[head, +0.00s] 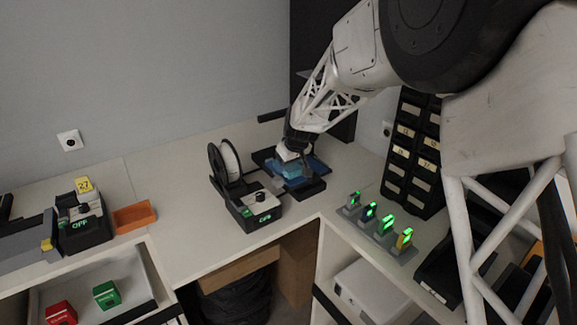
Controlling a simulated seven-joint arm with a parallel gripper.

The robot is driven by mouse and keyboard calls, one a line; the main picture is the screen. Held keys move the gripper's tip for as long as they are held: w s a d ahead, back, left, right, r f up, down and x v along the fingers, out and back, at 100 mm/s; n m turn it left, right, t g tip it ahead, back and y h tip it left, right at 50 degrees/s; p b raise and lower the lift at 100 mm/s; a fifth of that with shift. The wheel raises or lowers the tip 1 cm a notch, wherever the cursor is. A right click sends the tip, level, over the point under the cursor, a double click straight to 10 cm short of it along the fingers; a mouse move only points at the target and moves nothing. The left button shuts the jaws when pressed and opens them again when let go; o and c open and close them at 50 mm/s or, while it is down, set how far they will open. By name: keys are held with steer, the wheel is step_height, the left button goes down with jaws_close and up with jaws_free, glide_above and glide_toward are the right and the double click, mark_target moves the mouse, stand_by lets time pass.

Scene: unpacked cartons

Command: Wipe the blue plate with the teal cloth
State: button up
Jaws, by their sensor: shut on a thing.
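The blue plate (314,168) lies on a black base on the corner of the counter. My gripper (294,160) is down over the plate, shut on the teal cloth (296,170). The cloth is at or just above the plate's surface; I cannot tell whether it touches. The fingers and part of the plate are hidden by the gripper and cloth.
A black device with a white spool (230,160) and an OFF display stands just left of the plate. A grey rack with green-lit modules (383,226) is at the front right. A black drawer tower (412,150) stands at the right. An orange tray (134,216) sits left, with clear counter between.

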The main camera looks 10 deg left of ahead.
steer(key=r, duration=0.1)
steer(key=a+r, duration=0.1)
steer(key=r, duration=0.1)
steer(key=shift+s+a+r, duration=0.15)
steer(key=shift+a+r, duration=0.1)
steer(key=shift+r, duration=0.1)
steer(key=shift+d+r, duration=0.35)
steer(key=shift+r, duration=0.55)
steer(key=shift+r, duration=1.4)
steer(key=s+a+f, duration=0.2)
steer(key=s, duration=0.4)
steer(key=s+a+f, duration=0.1)
steer(key=s+a, duration=0.1)
steer(key=s, duration=0.4)
steer(key=s+a+f, duration=0.2)
steer(key=s+a, duration=0.1)
steer(key=s, duration=0.4)
steer(key=shift+f, duration=0.35)
steer(key=s+f, duration=0.3)
steer(key=s, duration=0.6)
steer(key=s+f, duration=0.2)
steer(key=s, duration=0.7)
steer(key=shift+a+f, duration=0.2)
steer(key=shift+f, duration=0.2)
steer(key=shift+w+a, duration=0.1)
steer(key=shift+w, duration=0.05)
